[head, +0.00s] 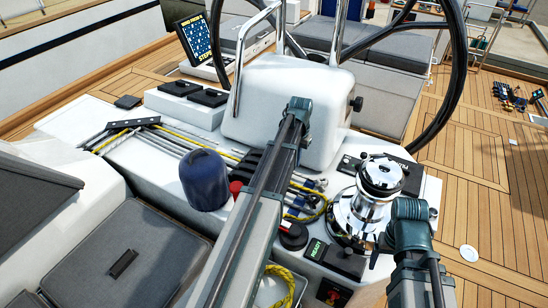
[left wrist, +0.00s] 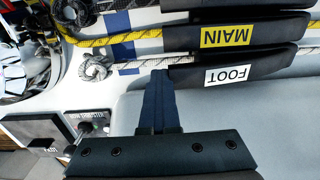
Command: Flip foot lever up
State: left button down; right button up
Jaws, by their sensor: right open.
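The foot lever (left wrist: 205,75) is a black clutch handle with a white FOOT label, seen upside down in the left wrist view. It lies flat beside the black main lever (left wrist: 270,35) with its yellow label. My left gripper (left wrist: 160,78) has its blue fingers close together, with no gap showing, and their tips at the lever's free end; whether they touch is unclear. In the head view the black levers (head: 250,165) are partly hidden by my left arm, and the FOOT label cannot be read. My right gripper (head: 384,243) is open beside the winch, mostly hidden by its wrist.
A chrome winch (head: 370,195) stands right of the levers. A blue-covered winch (head: 205,180) stands to their left. White and yellow ropes run through the clutches. A white pedestal (head: 290,85) and a steering wheel (head: 455,70) rise behind. Black switch boxes (left wrist: 45,135) show in the left wrist view.

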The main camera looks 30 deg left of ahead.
pick_arm(q)
jog(key=shift+a+r, duration=0.1)
jog(key=shift+a, duration=0.25)
